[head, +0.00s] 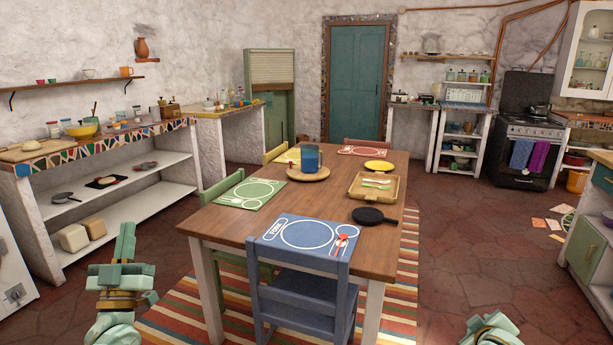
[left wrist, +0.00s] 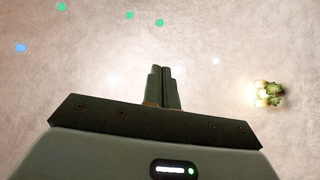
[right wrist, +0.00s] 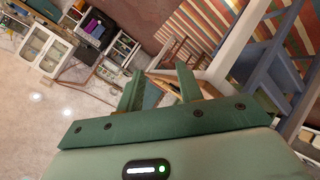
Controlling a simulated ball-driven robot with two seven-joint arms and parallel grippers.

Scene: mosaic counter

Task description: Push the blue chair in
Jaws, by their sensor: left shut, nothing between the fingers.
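The blue chair (head: 298,292) stands at the near end of the wooden table (head: 212,220), its backrest facing me and overlapping the table's near edge. Its seat is mostly hidden, and I cannot tell how far it goes under the table. Blue chair parts also show at the right of the right wrist view (right wrist: 288,62). My left gripper (head: 126,232) is raised left of the chair, apart from it; its fingers are together and empty in the left wrist view (left wrist: 161,70). My right gripper (right wrist: 158,78) is open and empty; in the head view only part of its arm shows at bottom right.
A green chair (head: 222,188) stands on the table's left side. A striped rug (head: 180,315) lies under the table. A blue placemat (head: 305,233) and a black pan (head: 374,215) are near the table's close end. Tiled floor is clear to the right (head: 465,255).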

